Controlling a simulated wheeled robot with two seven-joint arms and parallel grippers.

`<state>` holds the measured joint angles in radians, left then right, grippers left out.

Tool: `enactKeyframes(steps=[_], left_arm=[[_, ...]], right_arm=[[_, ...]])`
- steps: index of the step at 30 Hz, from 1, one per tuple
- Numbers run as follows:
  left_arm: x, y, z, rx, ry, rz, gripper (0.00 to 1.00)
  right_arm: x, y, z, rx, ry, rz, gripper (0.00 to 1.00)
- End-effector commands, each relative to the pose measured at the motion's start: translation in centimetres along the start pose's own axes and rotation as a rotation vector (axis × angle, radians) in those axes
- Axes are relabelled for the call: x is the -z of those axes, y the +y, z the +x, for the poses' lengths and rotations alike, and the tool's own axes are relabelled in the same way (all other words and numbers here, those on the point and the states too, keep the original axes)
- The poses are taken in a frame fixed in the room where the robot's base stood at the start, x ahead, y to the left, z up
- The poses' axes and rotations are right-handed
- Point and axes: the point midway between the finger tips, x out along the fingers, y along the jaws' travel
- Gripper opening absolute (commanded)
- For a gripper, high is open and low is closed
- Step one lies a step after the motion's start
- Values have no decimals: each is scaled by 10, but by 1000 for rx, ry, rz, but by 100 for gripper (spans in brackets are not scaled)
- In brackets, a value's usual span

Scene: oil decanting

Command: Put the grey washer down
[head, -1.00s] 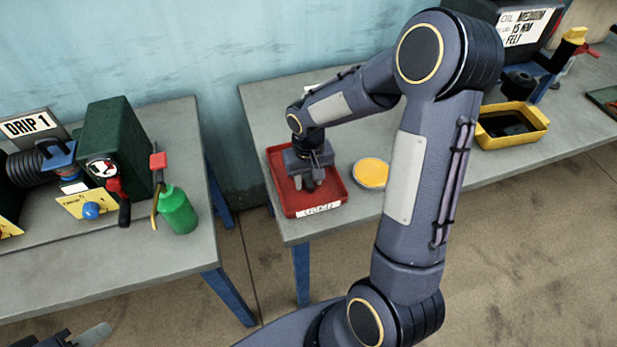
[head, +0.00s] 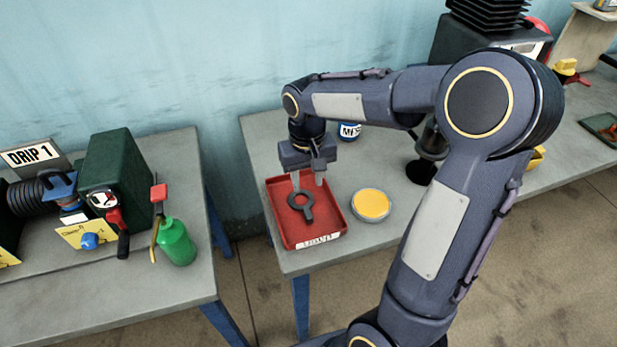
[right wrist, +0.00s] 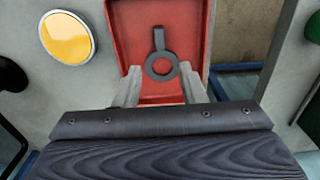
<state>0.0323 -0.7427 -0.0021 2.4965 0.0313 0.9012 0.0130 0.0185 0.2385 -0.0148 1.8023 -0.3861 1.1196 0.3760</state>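The grey washer (head: 307,212), a dark flat ring with a short tab, lies in the red tray (head: 326,212) on the middle bench. It also shows in the right wrist view (right wrist: 159,52), flat on the tray floor with its tab pointing away from the gripper. My right gripper (head: 307,181) is above the rear part of the tray, fingers pointing down. The right wrist view also shows both open fingers (right wrist: 160,74). My left gripper is out of view.
A round dish of yellow stuff (head: 371,204) stands right of the tray. A small labelled jar (head: 350,131) is behind it. The left bench holds a green bottle (head: 177,243) and a dark green box (head: 116,170). A gap separates the benches.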

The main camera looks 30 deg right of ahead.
Motion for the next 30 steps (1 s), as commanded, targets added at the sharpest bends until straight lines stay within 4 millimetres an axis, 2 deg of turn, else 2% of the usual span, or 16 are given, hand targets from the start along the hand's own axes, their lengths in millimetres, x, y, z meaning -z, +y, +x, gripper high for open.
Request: enactKeyframes(steps=[2, 5, 8, 12, 15, 18, 23, 30], left_arm=[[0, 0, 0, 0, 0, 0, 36], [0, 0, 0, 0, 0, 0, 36], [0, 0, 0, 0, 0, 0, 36], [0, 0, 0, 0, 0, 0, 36], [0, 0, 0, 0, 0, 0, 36], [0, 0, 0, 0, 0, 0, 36], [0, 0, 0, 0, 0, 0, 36], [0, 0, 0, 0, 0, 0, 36]], right_arm=[[-4, 1, -8, 10, 9, -2, 37], [-23, 2, -21, 53, 41, -6, 37], [-57, 2, -38, 128, 102, -18, 37], [-114, -3, -52, 249, 213, -43, 37], [-148, -10, -53, 319, 293, -59, 37], [-173, -16, -50, 371, 359, -72, 37], [-192, -24, -44, 414, 417, -83, 37], [-195, -25, -43, 421, 426, -85, 37]])
